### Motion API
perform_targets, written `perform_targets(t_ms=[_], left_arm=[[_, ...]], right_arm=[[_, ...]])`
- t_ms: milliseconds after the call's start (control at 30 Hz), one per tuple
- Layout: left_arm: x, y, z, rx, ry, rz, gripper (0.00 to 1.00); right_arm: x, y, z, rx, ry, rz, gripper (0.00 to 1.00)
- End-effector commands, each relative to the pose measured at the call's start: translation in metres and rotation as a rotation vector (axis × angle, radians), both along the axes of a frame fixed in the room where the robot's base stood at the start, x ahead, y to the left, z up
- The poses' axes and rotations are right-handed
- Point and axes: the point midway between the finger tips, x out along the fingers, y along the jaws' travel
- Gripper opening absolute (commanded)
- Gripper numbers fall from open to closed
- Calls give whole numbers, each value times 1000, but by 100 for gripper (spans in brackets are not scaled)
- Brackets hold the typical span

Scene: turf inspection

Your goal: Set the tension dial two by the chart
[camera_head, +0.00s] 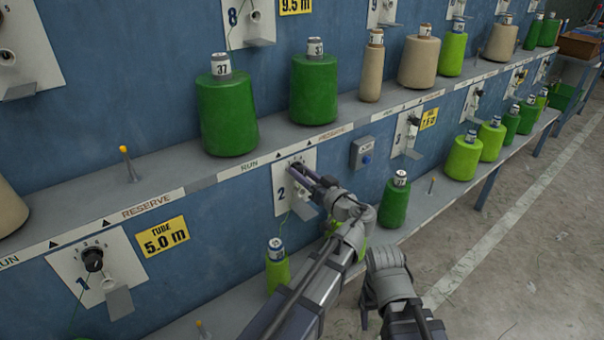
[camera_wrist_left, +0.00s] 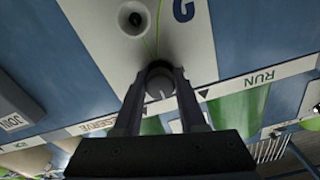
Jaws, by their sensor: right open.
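Tension dial two is a dark round knob (camera_wrist_left: 160,82) with a pale pointer line, seen in the left wrist view on a white plate (camera_wrist_left: 112,30). In the head view its plate, marked 2 (camera_head: 281,192), is partly covered by my left gripper (camera_head: 303,176). My left fingers stand on both sides of the knob and appear closed against it. My right gripper (camera_head: 364,305) hangs low in front of the shelves, away from the dial, and is open. The exact dial setting is too small to read. I cannot identify a chart in these views.
Dial one (camera_head: 93,260) is on the plate at left, beside a yellow 5.0 m tag (camera_head: 162,237). Green cones (camera_head: 314,90) line the upper shelf. A green spool (camera_head: 394,202) and a small green one (camera_head: 277,268) stand near my left arm.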

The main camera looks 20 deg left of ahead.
Motion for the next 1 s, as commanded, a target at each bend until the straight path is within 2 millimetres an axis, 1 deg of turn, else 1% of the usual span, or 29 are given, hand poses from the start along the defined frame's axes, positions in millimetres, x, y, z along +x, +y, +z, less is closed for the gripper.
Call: perform_targets(t_ms=[33, 67, 333, 733, 867, 1000], left_arm=[[0, 0, 0, 0, 0, 0, 34], [0, 0, 0, 0, 0, 0, 30], [0, 0, 0, 0, 0, 0, 0], [0, 0, 0, 18, 24, 0, 0], [0, 0, 0, 55, 71, 0, 0], [0, 0, 0, 119, 154, 0, 0]], right_arm=[[0, 0, 0, 0, 0, 0, 70], [0, 0, 0, 0, 0, 0, 70], [0, 0, 0, 0, 0, 0, 70], [0, 0, 0, 0, 0, 0, 70], [0, 0, 0, 0, 0, 0, 70], [0, 0, 0, 0, 0, 0, 70]])
